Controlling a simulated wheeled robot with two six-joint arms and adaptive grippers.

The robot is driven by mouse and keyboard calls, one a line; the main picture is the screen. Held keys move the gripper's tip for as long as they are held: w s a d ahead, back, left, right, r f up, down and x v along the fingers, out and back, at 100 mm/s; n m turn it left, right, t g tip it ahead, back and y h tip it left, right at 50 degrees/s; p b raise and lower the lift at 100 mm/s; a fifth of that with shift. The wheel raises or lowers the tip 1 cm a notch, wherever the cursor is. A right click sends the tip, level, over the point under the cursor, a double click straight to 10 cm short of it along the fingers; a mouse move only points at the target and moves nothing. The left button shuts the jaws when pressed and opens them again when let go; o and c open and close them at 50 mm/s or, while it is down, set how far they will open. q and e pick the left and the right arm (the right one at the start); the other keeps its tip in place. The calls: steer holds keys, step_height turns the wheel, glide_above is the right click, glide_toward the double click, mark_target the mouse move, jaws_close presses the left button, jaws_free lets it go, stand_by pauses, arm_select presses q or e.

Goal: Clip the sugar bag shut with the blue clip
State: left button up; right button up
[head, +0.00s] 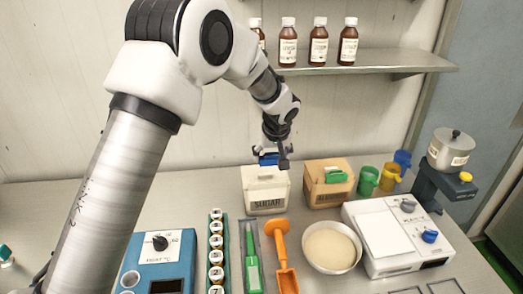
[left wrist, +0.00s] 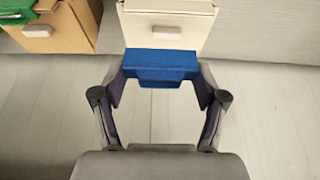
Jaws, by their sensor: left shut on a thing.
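The white sugar bag (head: 264,203) stands upright on the counter, its SUGAR label facing me. My left gripper (head: 275,157) is right above the bag's top, pointing down. It is shut on the blue clip (head: 268,159), which sits at or just over the bag's top edge; I cannot tell whether they touch. In the left wrist view the blue clip (left wrist: 160,66) is held by its ends between the two fingers (left wrist: 160,85). The white bag (left wrist: 167,35) shows beyond it, partly covered by the clip. My right gripper is not in view.
A brown bag (head: 328,195) with a green clip (head: 335,174) stands close on the right. In front are an orange scoop (head: 283,262), a white bowl (head: 331,245) and a white scale (head: 400,238). A shelf (head: 370,68) with brown bottles is behind.

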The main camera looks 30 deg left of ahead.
mark_target(267, 183)
arm_select(q)
steer(key=shift+s+a+f+b, duration=0.2)
steer(key=shift+a+f+b, duration=0.2)
steer(key=shift+a+f, duration=0.1)
steer(key=shift+s+a+f+b, duration=0.2)
steer(key=shift+a+f+b, duration=0.15)
steer(key=shift+a+f, duration=0.1)
steer(key=f, duration=0.1)
steer(key=f+b, duration=0.1)
steer(key=d+f+b, duration=0.1)
steer(key=shift+w+d, duration=0.1)
steer(key=shift+w, duration=0.2)
steer(key=f+b, duration=0.3)
steer(key=shift+s+a+f, duration=0.1)
steer(key=shift+a, duration=0.2)
steer(key=shift+d, duration=0.1)
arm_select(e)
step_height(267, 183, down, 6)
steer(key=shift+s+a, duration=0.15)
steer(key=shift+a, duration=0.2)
arm_select(q)
steer(key=shift+s+f+b, duration=0.1)
steer(key=shift+f+b, duration=0.05)
steer(key=shift+b, duration=0.35)
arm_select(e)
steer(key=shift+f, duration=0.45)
